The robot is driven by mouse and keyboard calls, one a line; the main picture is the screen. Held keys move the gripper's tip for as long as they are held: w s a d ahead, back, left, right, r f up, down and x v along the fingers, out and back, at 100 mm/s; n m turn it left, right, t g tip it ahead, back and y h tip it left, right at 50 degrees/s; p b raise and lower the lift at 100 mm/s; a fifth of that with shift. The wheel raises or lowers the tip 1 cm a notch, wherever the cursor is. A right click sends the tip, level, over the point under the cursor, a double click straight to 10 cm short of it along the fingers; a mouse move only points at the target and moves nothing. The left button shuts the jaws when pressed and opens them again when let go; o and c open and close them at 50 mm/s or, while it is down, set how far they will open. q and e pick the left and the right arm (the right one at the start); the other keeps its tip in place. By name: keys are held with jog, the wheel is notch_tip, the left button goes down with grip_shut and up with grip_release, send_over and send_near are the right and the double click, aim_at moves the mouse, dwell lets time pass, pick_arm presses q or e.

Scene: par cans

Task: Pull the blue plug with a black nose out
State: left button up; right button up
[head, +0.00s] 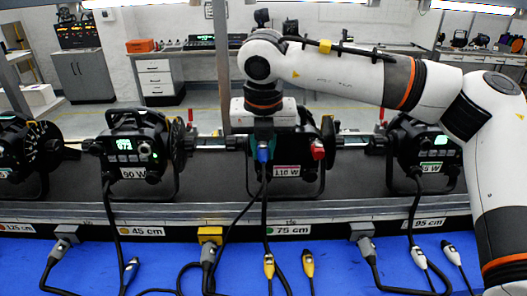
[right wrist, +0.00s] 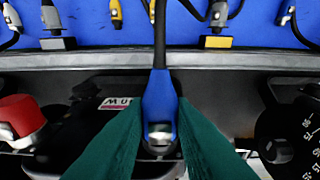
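The blue plug (head: 263,153) sits at the front of the middle lamp can (head: 297,152), left of its centre, with a black cable hanging down from it. In the right wrist view the blue plug (right wrist: 159,100) stands between my two green fingers, with a silvery part near its lower end. Its nose is hidden, so I cannot see its colour. My right gripper (head: 264,142) reaches down over the plug. In the wrist view the right gripper's fingertips (right wrist: 160,105) lie against both sides of the plug. My left gripper is not in view.
A red part (head: 318,150) sits right of the plug on the same can. Other cans stand left (head: 131,150) and right (head: 424,145). Loose cable ends, including yellow ones (head: 308,263), lie on the blue surface (head: 335,283). A grey rail (head: 200,212) runs in front of the cans.

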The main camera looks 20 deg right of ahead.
grip_shut()
jog(key=shift+s+a+f, duration=0.1)
jog(key=shift+s, duration=0.1)
jog(key=shift+s+a+b, duration=0.15)
jog(key=shift+s+b, duration=0.55)
jog(key=shift+s, duration=0.1)
jog(key=shift+s+a+b, duration=0.2)
jog(key=shift+s+b, duration=0.2)
jog(key=shift+s, duration=0.15)
jog(key=shift+s+a+b, duration=0.15)
jog(key=shift+s+b, duration=0.25)
jog(key=shift+s, duration=0.1)
jog(key=shift+s, duration=0.15)
